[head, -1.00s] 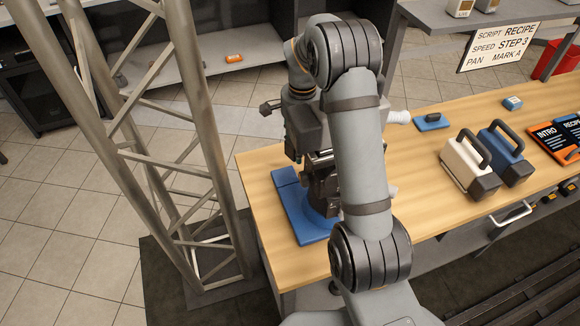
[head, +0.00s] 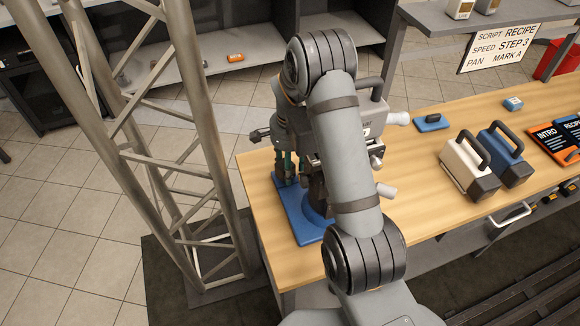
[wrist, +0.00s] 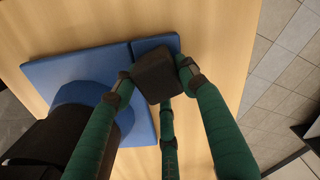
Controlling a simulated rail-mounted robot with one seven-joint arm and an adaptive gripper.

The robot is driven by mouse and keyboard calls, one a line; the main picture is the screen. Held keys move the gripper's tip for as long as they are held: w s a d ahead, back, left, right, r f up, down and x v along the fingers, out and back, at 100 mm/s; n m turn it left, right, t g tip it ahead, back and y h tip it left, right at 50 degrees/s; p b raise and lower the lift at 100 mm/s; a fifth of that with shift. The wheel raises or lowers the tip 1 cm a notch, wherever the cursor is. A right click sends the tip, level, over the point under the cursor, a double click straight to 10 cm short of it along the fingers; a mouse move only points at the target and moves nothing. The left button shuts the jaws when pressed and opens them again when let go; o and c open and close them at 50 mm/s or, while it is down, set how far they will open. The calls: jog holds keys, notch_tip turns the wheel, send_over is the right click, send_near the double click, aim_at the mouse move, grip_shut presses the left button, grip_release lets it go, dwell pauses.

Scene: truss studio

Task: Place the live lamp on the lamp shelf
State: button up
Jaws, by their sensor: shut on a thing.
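My gripper (wrist: 160,82) has green fingers with dark tips. In the wrist view it is shut on a small dark block (wrist: 156,78), over the narrow end piece of a blue pad (wrist: 60,68). I cannot tell whether the block touches the pad or whether it is the live lamp. In the head view my gripper (head: 289,178) points down at the left end of the blue pad (head: 308,229), and the block is not clearly visible. I cannot tell which surface is the lamp shelf.
A grey camera-like device (head: 372,116) stands close beside my gripper, partly behind my arm. A cream case (head: 465,160) and a blue case (head: 500,160) stand right on the wooden table (head: 425,185). A metal truss (head: 190,130) rises left. A low shelf (head: 205,65) lies behind.

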jog(key=o, duration=1.2)
jog(key=shift+f, duration=0.1)
notch_tip(320, 180, up, 12)
jog(key=shift+r, duration=0.2)
